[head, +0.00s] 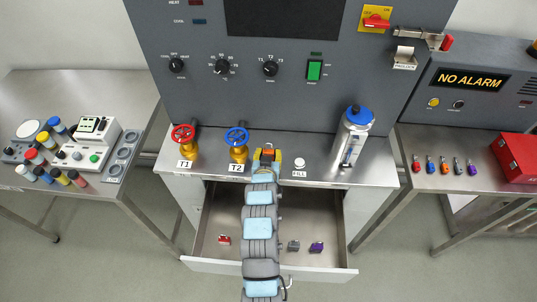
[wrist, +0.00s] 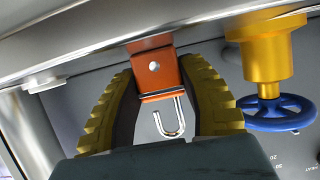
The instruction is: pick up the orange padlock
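The orange padlock (wrist: 155,72) is in the middle of the wrist view, its metal shackle (wrist: 168,120) pointing towards my palm. The yellow-edged fingers of my gripper (wrist: 157,75) come in on both sides of its body, and the tips seem to press against it. In the head view my gripper (head: 267,156) is over the front part of the steel bench, between the blue valve and the FILL label, with a bit of the orange padlock (head: 268,148) showing. I cannot tell whether the padlock touches the bench.
The blue valve (head: 237,138) stands close to the left of my gripper, the red valve (head: 184,134) farther left. A blue-capped canister (head: 355,135) stands right. Below, the open drawer (head: 333,225) holds a red (head: 224,239), a grey (head: 293,245) and a purple padlock (head: 316,247).

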